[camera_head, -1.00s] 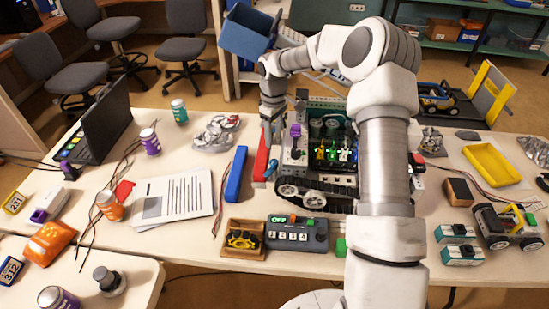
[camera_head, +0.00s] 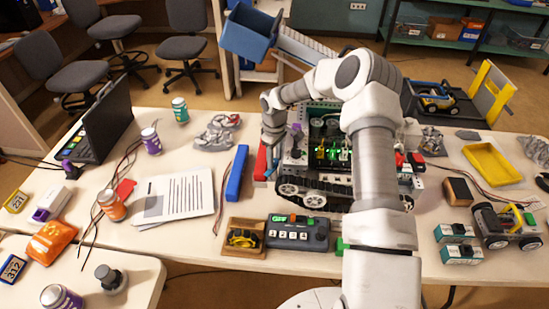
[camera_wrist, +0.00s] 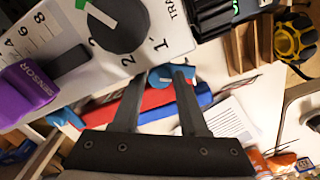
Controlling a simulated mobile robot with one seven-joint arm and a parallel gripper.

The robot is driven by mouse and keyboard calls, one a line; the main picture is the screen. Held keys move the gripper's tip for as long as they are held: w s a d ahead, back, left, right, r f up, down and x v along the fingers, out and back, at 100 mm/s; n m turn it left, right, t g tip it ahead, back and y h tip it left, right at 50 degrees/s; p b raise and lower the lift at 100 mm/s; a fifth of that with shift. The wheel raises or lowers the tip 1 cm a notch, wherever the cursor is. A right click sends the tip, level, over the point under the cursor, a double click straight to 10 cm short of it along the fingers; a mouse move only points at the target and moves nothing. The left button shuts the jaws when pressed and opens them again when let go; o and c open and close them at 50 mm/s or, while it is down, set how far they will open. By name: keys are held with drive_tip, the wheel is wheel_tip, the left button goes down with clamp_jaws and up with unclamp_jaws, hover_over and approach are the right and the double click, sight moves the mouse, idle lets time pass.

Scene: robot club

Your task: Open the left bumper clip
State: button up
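The tracked robot (camera_head: 318,196) stands mid-table, with a red bumper (camera_head: 261,163) along its left side. The bumper also shows in the wrist view (camera_wrist: 154,100), with one teal clip (camera_wrist: 159,78) near my fingertips and another teal piece (camera_wrist: 62,117) farther left. I cannot tell which is named left. My gripper (camera_wrist: 158,73) is open, fingers apart, with the nearer clip showing between and partly behind them. I cannot tell whether they touch it. In the head view my gripper (camera_head: 271,155) is low beside the robot's left side, its tips partly hidden.
A blue bar (camera_head: 236,173) lies left of the bumper. A purple slider (camera_wrist: 28,92) and a dial (camera_wrist: 118,22) are on the panel close to my gripper. A control box (camera_head: 297,233) and a small tray (camera_head: 229,238) stand in front. Papers (camera_head: 175,195) lie left.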

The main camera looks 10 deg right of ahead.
clamp_jaws()
drive_tip(key=shift+n, duration=0.4)
drive_tip(key=shift+n+b, duration=0.55)
drive_tip(key=shift+n, duration=0.35)
drive_tip(key=shift+n+b, duration=0.3)
drive_tip(key=shift+n, duration=1.2)
drive_tip(key=shift+o, duration=1.1)
unclamp_jaws()
